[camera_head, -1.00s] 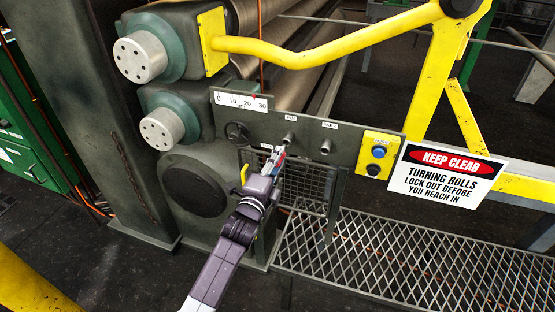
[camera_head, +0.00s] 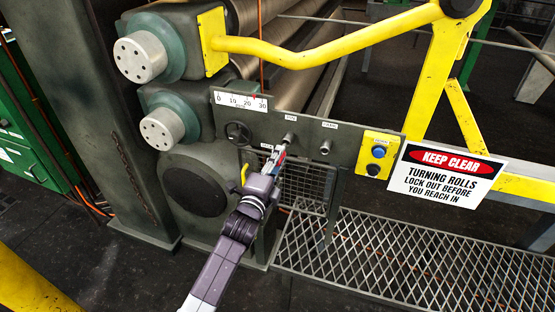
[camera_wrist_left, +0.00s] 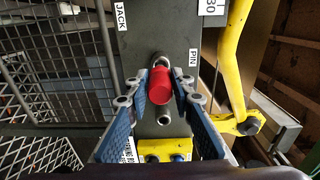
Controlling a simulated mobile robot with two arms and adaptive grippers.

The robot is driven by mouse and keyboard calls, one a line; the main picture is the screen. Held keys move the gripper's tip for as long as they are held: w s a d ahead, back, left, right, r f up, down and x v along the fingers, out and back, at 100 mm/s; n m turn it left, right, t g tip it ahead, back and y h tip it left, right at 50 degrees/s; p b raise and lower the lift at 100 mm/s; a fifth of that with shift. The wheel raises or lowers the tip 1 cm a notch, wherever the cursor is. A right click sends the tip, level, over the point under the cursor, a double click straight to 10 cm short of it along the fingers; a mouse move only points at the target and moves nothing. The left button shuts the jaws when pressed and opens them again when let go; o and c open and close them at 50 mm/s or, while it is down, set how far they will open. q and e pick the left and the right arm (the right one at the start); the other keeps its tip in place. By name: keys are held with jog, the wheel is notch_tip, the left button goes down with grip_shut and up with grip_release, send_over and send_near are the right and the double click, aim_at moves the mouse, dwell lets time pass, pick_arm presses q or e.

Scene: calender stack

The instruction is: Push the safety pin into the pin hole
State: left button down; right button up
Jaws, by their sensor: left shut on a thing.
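The safety pin shows as a round red head (camera_wrist_left: 159,86) between my left gripper's blue-padded fingers in the left wrist view. My left gripper (camera_head: 278,153) is shut on it, just below and left of the pin hole (camera_head: 289,138) in the head view. A metal collar at the "PIN" label (camera_wrist_left: 191,58) shows just past the red head in the left wrist view. The pin's shaft is hidden behind its head, so I cannot tell whether its tip is in the hole. My right gripper is not in view.
The grey panel (camera_head: 345,152) also carries a second round fitting (camera_head: 325,147), a dark knob (camera_head: 237,133) and a yellow button box (camera_head: 377,155). A yellow rail (camera_head: 300,55) passes above. Large rolls are behind. A "KEEP CLEAR" sign (camera_head: 440,178) hangs at the right.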

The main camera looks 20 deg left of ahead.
pick_arm(q)
jog(key=shift+w+b, duration=0.45)
jog(key=shift+w, duration=0.7)
jog(key=shift+w+d+b, duration=0.1)
jog(key=shift+w+b, duration=0.45)
jog(key=shift+w, duration=0.55)
jog(key=c, duration=1.6)
grip_release()
jog(key=shift+o, duration=0.4)
jog(key=shift+o, duration=1)
